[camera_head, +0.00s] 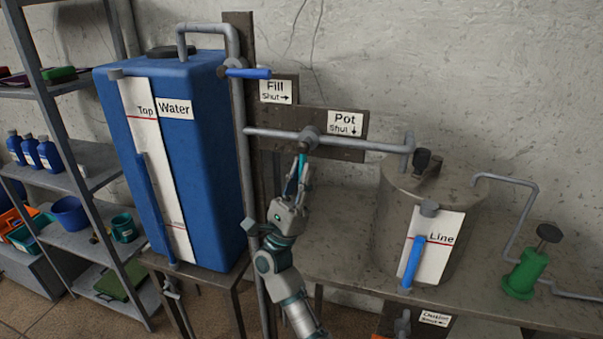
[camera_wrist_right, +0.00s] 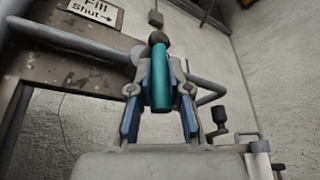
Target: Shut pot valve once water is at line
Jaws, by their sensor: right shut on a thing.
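The pot valve (camera_head: 308,140) sits on the horizontal pipe beside the "Pot Shut" sign (camera_head: 345,124), whose arrow points down. Its teal handle (camera_wrist_right: 160,82) hangs downward. My right gripper (camera_head: 298,184) is shut on this handle, with a finger on each side in the right wrist view. The grey metal pot (camera_head: 388,215) stands on the bench to the right. On its white gauge the blue level column (camera_head: 413,262) reaches up to about the red line marked "Line" (camera_head: 439,240). My left gripper is not in view.
A blue water tank (camera_head: 205,150) stands left of my right arm. The fill valve's blue handle (camera_head: 250,73) points right. A green pump (camera_head: 525,275) stands at the bench's right end. Shelves (camera_head: 75,185) with bottles are far left. The bench (camera_head: 335,235) is bare left of the pot.

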